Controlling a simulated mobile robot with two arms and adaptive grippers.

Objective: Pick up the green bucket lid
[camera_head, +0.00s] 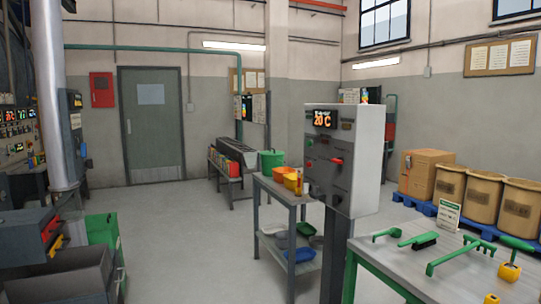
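A green bucket (271,166) stands upright past the grey metal rack, partly hidden behind the rack's top and its orange containers. Its top edge shows as a wider green rim that looks like a lid (271,152), though it is too small to tell for sure. Neither of my grippers shows in this view.
The grey rack (283,189) holds orange and yellow containers on top. A control box (345,160) on a post stands right of it. A table (430,265) with green tools is at front right, grey and green bins (103,232) at front left. Open floor (185,235) lies between.

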